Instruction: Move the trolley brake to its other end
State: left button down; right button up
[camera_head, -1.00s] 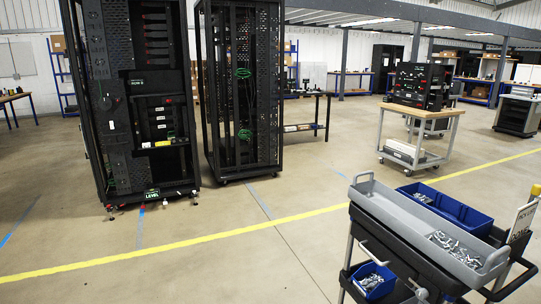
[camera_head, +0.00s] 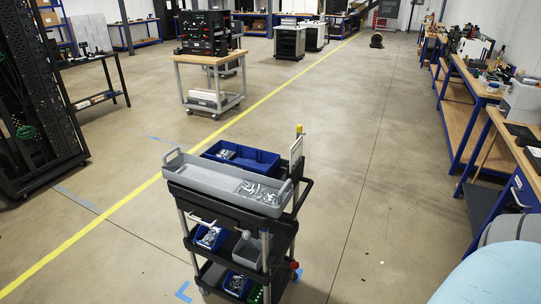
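The trolley (camera_head: 240,212) stands on the floor at the middle front. It is black, with a long grey tray (camera_head: 215,179) and a blue bin (camera_head: 262,163) on top. Lower shelves hold small blue bins (camera_head: 210,237) of parts and a grey bin (camera_head: 247,252). A small red part (camera_head: 294,265) shows low at its right side; I cannot tell if this is the brake. The brake's position cannot be made out. Neither of my grippers is in view.
A yellow line (camera_head: 131,208) crosses the floor left of the trolley. A wooden-topped cart (camera_head: 210,60) with black equipment stands behind it. A black rack (camera_head: 38,110) is at the left edge. Blue-framed workbenches (camera_head: 470,115) line the right. The floor (camera_head: 375,190) between trolley and benches is clear.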

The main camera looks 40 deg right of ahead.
aim_at(294, 265)
jog(key=z, duration=0.45)
jog(key=i+z, duration=0.15)
jog(key=z, duration=0.7)
jog(key=i+j+z, duration=0.1)
jog(key=z, duration=0.35)
jog(key=j+z, duration=0.1)
jog(key=z, duration=0.35)
jog(key=i, duration=0.05)
